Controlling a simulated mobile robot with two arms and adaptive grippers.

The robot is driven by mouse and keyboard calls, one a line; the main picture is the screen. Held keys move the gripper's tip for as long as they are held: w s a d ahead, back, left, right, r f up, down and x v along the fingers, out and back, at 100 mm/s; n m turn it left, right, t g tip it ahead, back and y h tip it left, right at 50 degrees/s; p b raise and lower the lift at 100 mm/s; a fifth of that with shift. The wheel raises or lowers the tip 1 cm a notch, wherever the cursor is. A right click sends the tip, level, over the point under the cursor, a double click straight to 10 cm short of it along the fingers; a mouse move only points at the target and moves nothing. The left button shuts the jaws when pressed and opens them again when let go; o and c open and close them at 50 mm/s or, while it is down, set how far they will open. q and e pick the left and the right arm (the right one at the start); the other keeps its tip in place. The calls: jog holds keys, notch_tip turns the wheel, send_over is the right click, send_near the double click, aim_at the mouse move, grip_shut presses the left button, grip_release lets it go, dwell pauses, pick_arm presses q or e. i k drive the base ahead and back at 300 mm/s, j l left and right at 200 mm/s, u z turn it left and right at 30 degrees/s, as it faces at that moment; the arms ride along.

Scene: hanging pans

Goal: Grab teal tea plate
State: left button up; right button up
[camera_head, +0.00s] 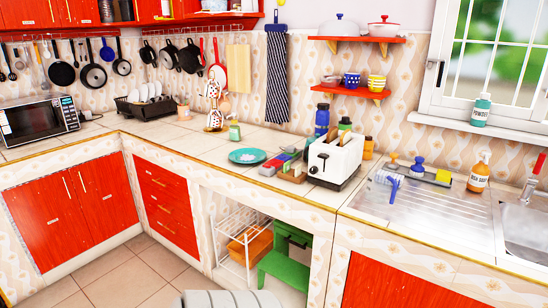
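The teal tea plate (247,155) lies flat on the tiled countertop in the head view, left of the white toaster. It looks empty, with a small pattern at its middle. Nothing covers it. Neither of my grippers shows in this view.
Right of the plate stand small packages (274,166) and the white toaster (335,160). Left are a dish rack (147,106) and a microwave (40,121). Counter left and in front of the plate is clear. Below, a green step stool (284,262) stands under the counter.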

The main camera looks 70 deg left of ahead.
aim_at(249, 155)
jog(key=u, duration=2.6)
jog(key=i+j+z, duration=0.25)
jog(key=z, duration=0.2)
jog(key=i+j+z, duration=0.2)
jog(key=z, duration=0.25)
jog(key=j, duration=0.1)
